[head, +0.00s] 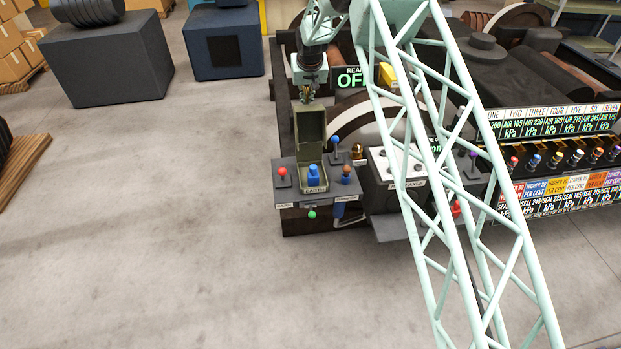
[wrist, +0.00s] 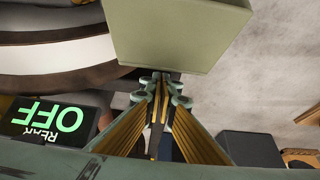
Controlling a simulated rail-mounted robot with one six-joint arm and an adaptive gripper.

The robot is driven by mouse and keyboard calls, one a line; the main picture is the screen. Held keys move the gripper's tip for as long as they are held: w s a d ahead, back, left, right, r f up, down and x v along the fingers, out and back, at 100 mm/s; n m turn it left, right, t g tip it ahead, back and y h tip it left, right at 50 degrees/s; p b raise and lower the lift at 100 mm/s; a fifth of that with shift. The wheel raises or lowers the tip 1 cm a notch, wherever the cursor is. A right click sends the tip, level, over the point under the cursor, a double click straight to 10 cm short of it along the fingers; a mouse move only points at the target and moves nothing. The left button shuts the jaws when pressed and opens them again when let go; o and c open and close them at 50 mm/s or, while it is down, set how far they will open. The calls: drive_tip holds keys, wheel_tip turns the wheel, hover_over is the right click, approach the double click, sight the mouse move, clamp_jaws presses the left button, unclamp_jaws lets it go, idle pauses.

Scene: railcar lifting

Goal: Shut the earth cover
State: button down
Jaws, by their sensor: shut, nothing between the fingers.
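The earth cover (head: 310,123) is an olive-green box-like lid standing open and upright behind the blue earth switch (head: 314,174), above the label EARTH. My gripper (head: 308,98) is shut and empty, pointing down right behind the top of the cover. In the wrist view the cover's outer face (wrist: 180,35) fills the upper middle, and the shut fingertips (wrist: 161,82) are at its lower edge. I cannot tell whether they touch it.
Around the cover on the panel are a red knob (head: 282,172), a brown knob (head: 346,171) and a blue-topped lever (head: 335,140). A lit OFF sign (head: 350,78) stands right of my gripper.

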drive_tip(key=s+d+b, duration=0.3)
drive_tip(key=s+b, duration=0.3)
drive_tip(key=s, duration=0.7)
drive_tip(key=shift+s, duration=0.35)
idle(5.0)
drive_tip(key=shift+s+d+r+b, duration=0.1)
drive_tip(key=shift+s+b, duration=0.1)
drive_tip(key=shift+b, duration=0.1)
idle(0.6)
